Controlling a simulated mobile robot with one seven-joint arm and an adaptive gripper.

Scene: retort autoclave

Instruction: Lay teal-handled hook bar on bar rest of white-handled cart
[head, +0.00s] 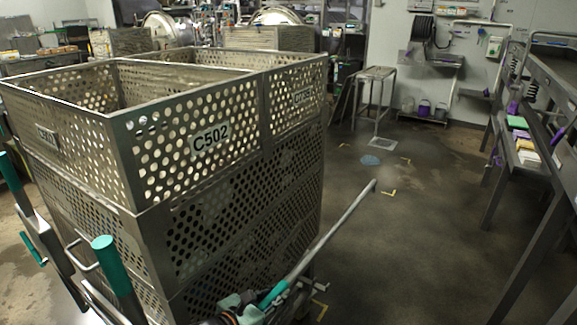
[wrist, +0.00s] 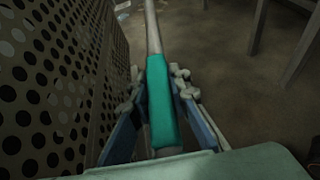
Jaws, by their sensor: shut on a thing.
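The hook bar is a long thin grey rod (head: 335,229) with a teal handle sleeve (head: 272,293). My gripper (head: 262,300) is shut on the teal sleeve at the bottom centre of the head view. The rod slopes up and away to the right, in the air beside the perforated basket. In the wrist view the teal sleeve (wrist: 160,100) lies between the two fingers of my gripper (wrist: 158,97), and the rod runs on ahead. The hook end is not clear. I cannot make out a white-handled cart or its bar rest in these views.
A large perforated metal basket (head: 210,175) labelled C502 stands close on the left, with teal-ended posts (head: 108,262) before it. A metal workbench (head: 540,85) stands at right. A small stand (head: 375,90) is at the back. The floor between (head: 410,230) is mostly clear.

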